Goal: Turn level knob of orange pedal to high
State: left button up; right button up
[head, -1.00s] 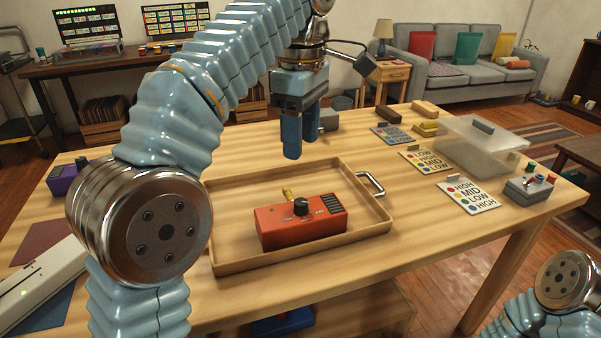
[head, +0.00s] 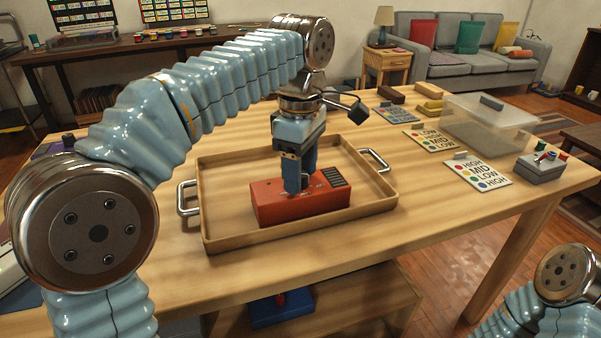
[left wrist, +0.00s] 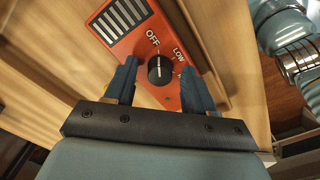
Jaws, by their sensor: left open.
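The orange pedal (head: 275,204) sits in a wooden tray (head: 225,240) on the table. In the left wrist view the pedal (left wrist: 122,42) shows a black level knob (left wrist: 160,70) with a white pointer line. The line points roughly toward the OFF label; LOW and part of another label lie to the right. My left gripper (head: 299,185) points down over the pedal. In the left wrist view its open fingers (left wrist: 160,84) are on either side of the knob, with visible gaps. The knob is hidden behind the fingers in the head view. My right gripper is out of view.
The tray has raised walls and metal handles (head: 375,160). Label cards (head: 478,174), a grey switch box (head: 540,168) and a clear lidded bin (head: 485,125) stand to the right. A blue pedal (head: 280,310) is on the lower shelf. The table's front right is clear.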

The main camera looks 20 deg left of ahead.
pick_arm(q)
grip_shut()
dwell(0.3)
